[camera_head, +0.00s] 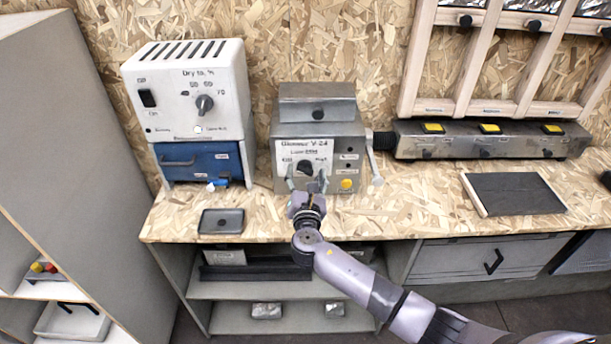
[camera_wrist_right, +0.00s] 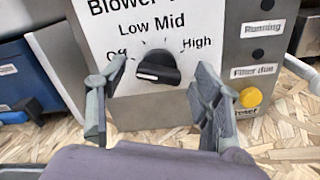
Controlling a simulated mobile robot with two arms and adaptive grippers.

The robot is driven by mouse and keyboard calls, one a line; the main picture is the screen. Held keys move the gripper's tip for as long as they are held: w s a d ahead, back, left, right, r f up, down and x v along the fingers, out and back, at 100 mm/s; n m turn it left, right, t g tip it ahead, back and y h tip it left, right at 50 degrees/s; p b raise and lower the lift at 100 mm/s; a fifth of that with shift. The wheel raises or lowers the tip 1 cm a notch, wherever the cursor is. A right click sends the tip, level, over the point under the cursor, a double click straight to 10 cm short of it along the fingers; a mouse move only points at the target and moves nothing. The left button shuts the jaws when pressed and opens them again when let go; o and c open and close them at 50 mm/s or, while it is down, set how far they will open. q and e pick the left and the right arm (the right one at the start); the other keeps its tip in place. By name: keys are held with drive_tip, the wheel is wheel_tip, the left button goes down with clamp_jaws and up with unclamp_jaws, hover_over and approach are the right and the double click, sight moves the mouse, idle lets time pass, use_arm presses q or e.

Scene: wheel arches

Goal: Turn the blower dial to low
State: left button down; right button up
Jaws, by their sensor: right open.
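The blower dial (camera_wrist_right: 160,66) is a black knob on the white front label of the grey blower box (camera_head: 350,150). The label reads Off, Low, Mid and High around the knob, and a white mark shows on the knob's left, lower end, on the Off side. In the head view the dial (camera_head: 305,166) is small and partly covered by my gripper. My right gripper (camera_head: 306,180) is open in front of the dial. In the wrist view its fingers (camera_wrist_right: 161,80) stand either side of the knob, with visible gaps. My left gripper is not in view.
A yellow reset button (camera_wrist_right: 250,97) sits right of the dial. A white dryer unit (camera_head: 225,110) with its own dial stands left, above a blue drawer (camera_head: 190,160). A small dark tray (camera_head: 221,221) lies on the bench.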

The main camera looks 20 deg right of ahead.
drive_tip(key=shift+c, duration=0.4)
drive_tip(key=c, duration=1.1)
drive_tip(key=m+b, duration=0.3)
drive_tip(key=m, duration=0.1)
drive_tip(key=shift+f+b, duration=0.25)
drive_tip(key=shift+b, duration=0.05)
drive_tip(key=m+b, duration=0.2)
drive_tip(key=m, duration=0.1)
drive_tip(key=shift+r+m+b, duration=0.1)
drive_tip(key=shift+m+b, duration=0.5)
drive_tip(key=shift+m, duration=0.2)
drive_tip(key=shift+d, duration=0.1)
